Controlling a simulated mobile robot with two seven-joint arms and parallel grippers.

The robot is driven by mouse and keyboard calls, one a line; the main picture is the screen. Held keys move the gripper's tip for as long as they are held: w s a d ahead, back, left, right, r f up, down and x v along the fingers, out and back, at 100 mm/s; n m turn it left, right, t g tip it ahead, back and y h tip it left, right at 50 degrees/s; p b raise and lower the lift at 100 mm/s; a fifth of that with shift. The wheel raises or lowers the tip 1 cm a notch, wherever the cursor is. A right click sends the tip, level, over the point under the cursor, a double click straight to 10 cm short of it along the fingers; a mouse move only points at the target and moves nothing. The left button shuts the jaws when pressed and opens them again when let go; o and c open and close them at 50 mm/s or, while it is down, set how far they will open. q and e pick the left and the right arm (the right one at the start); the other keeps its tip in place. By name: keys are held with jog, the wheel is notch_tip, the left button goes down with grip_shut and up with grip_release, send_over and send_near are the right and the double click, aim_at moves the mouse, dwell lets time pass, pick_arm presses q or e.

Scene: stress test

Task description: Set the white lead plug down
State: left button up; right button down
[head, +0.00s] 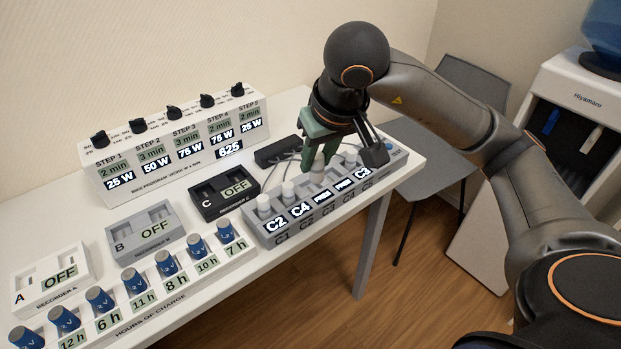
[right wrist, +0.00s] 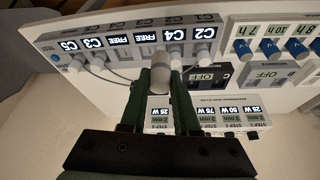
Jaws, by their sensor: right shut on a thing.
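My right gripper (head: 325,150) reaches in from the right above the grey lead panel (head: 268,236). Its green fingers are shut on a pale lead plug (head: 317,172). In the right wrist view the plug (right wrist: 160,80) sits between the fingertips (right wrist: 160,72), in front of the panel's edge near the C4 and FREE displays. I cannot tell whether it touches the panel. Other pale plugs stand at C2 (head: 263,204), C4 (head: 288,191) and C3 (head: 350,160). The panel shows C2, C4, FREE, FREE, C3, with C5 visible in the right wrist view (right wrist: 68,46). My left gripper is not in view.
Recorder C (head: 222,196) and a black box (head: 275,152) with thin cables lie close behind the panel. A chair (head: 465,90) stands beyond the table.

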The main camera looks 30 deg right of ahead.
jog(key=w+d+f, duration=0.1)
jog(key=w+f, duration=0.1)
jog(key=w+d+f, duration=0.1)
jog(key=w+f, duration=0.1)
jog(key=w+d+f, duration=0.1)
jog(key=w+f, duration=0.1)
jog(key=shift+b, duration=0.35)
jog(key=shift+w+d+f, duration=0.1)
jog(key=shift+w+f, duration=0.1)
jog(key=shift+f, duration=1.75)
jog(key=shift+f+b, duration=0.1)
jog(key=shift+b, duration=0.25)
jog(key=c, duration=1.1)
grip_release()
jog(key=shift+f, duration=0.1)
jog(key=o, duration=0.5)
jog(key=shift+c, duration=0.2)
jog(key=shift+r, duration=0.25)
jog(key=shift+s+r, duration=0.1)
jog(key=shift+r, duration=0.3)
jog(key=p+v, duration=0.2)
jog(key=v, duration=0.9)
